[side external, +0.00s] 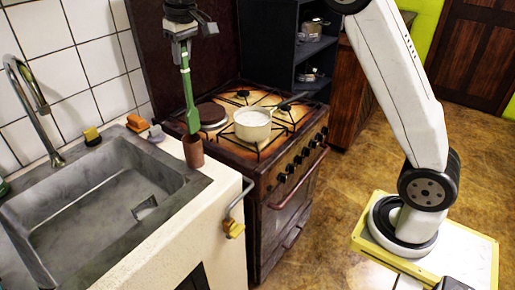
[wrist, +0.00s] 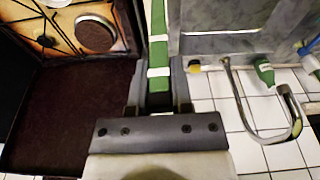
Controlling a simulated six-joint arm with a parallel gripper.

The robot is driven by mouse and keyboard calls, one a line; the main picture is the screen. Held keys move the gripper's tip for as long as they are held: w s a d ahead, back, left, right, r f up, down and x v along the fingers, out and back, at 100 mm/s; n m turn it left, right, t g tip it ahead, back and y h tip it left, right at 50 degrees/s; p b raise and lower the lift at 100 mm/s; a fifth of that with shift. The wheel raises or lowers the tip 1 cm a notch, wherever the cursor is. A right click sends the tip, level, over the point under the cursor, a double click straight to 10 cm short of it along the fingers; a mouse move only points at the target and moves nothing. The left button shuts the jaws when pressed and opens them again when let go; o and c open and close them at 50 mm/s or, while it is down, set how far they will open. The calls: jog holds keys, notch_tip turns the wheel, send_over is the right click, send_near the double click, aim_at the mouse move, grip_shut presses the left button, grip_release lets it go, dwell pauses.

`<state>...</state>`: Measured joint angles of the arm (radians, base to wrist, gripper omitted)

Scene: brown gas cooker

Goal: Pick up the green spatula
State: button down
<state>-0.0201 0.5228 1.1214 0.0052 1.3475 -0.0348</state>
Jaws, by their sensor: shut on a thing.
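The green spatula (side external: 187,85) hangs upright below my gripper (side external: 184,42) in the side external view. My gripper is shut on its upper end. The spatula's wider lower end meets the mouth of a brown cup (side external: 193,153) on the counter; I cannot tell whether it is inside the cup or just above it. In the wrist view the green spatula (wrist: 158,52), with pale bands, runs between the jaws of my gripper (wrist: 158,90) and out at the top of the picture. The cup is not visible in the wrist view.
A grey sink (side external: 95,205) with a tap (side external: 32,100) lies left of the cup. Small sponge-like items (side external: 136,123) sit along its back edge. The brown cooker (side external: 262,165) stands to the right, with a white pot (side external: 252,124) on it. A dark upright panel (side external: 210,55) rises behind the burners.

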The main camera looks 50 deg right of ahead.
jog(key=s, duration=1.6)
jog(key=shift+w, duration=0.1)
dwell(0.4)
